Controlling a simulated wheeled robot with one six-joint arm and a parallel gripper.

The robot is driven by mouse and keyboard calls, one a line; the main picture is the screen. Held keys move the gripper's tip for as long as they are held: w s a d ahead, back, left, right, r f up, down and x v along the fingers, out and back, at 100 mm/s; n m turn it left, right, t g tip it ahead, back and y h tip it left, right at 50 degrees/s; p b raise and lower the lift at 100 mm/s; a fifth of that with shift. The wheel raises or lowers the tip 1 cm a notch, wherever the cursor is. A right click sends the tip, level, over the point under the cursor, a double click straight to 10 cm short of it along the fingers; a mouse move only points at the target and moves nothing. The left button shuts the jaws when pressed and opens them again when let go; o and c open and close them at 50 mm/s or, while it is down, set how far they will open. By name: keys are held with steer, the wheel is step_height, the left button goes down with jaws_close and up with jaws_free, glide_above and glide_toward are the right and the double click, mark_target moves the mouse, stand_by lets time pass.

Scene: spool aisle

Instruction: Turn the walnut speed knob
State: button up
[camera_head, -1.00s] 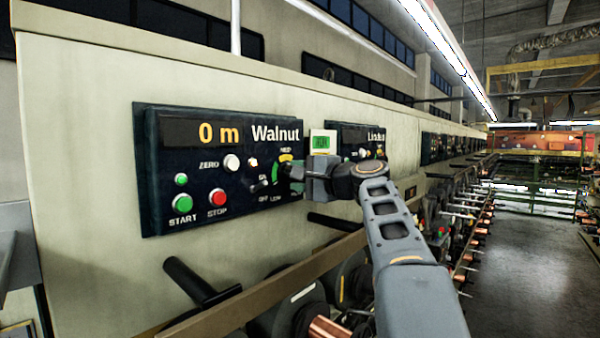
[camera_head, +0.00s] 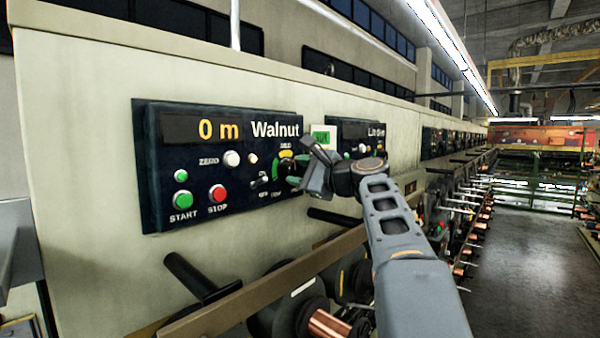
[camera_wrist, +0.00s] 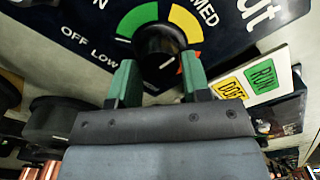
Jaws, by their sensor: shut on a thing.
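The Walnut panel (camera_head: 232,205) is dark, with its display reading 0 m. Its black round speed knob (camera_wrist: 158,42) shows in the wrist view, under a green and yellow arc. Lettering for OFF, LOW and MED stands around it. My gripper (camera_wrist: 158,72) is shut on the knob, one green-tipped finger on each side. A short light mark shows on the knob's lower right.
START (camera_head: 183,200) and STOP (camera_head: 218,195) buttons, a white ZERO knob (camera_head: 232,159) and a small toggle switch (camera_head: 259,182) are left of my gripper. A RUN/DOFF card (camera_wrist: 250,82) is close by. A rail (camera_head: 272,283) and spools lie below. The aisle floor (camera_head: 520,270) is clear.

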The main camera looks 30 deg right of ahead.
stand_by(0.4)
steer(key=o, duration=0.9)
steer(key=b+v, duration=0.4)
steer(key=v, duration=0.9)
steer(key=shift+s+d, duration=0.15)
steer(key=shift+s, duration=0.25)
steer(key=shift+f, duration=0.1)
